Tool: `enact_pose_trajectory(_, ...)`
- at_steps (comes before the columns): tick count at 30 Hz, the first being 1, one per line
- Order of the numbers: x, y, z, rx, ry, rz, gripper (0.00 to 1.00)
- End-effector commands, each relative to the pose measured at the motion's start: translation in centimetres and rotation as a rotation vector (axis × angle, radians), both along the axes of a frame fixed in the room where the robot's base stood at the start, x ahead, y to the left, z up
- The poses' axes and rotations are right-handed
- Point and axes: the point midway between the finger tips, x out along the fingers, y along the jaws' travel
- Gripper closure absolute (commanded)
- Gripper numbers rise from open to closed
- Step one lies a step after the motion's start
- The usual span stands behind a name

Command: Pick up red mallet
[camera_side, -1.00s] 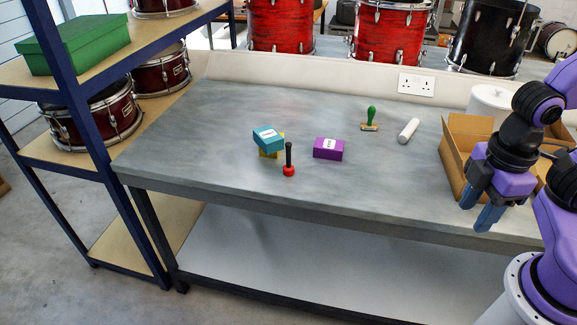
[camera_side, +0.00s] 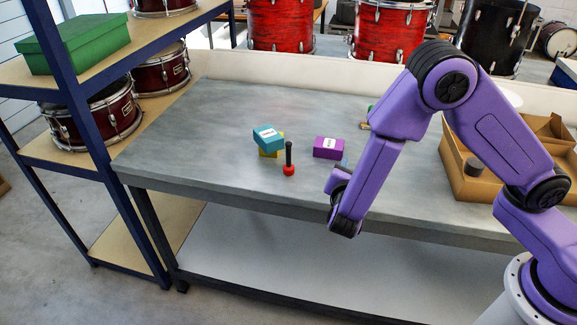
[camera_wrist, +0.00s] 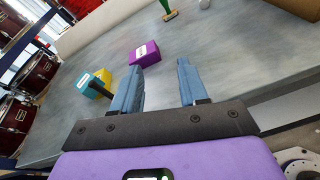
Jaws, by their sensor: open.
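The red mallet (camera_side: 289,170) stands upright on the bench in the side view, red head down and black handle (camera_side: 288,152) up. In the wrist view its dark handle (camera_wrist: 102,91) shows left of my left finger; its red head is not visible there. My gripper (camera_wrist: 160,66) is open and empty, with two blue fingers apart. In the side view my arm hides most of it; a bit of blue finger (camera_side: 345,163) shows to the right of the mallet, apart from it.
A teal box (camera_side: 268,137) rests on a yellow box (camera_side: 270,154) just behind the mallet. A purple box (camera_side: 328,147) lies to its right. A cardboard box (camera_side: 470,185) stands at the right. The bench left of the mallet is clear.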

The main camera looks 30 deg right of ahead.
Motion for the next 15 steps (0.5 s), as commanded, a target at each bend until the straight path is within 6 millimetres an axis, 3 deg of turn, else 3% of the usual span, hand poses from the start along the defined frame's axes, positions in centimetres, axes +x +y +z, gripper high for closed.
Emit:
enact_pose_trajectory(6, 3.4, 4.3, -4.5, -0.222, -0.036, 0.249, 0.57)
enact_pose_trajectory(15, 4.8, 8.3, -9.5, -0.372, -0.06, 0.498, 0.57)
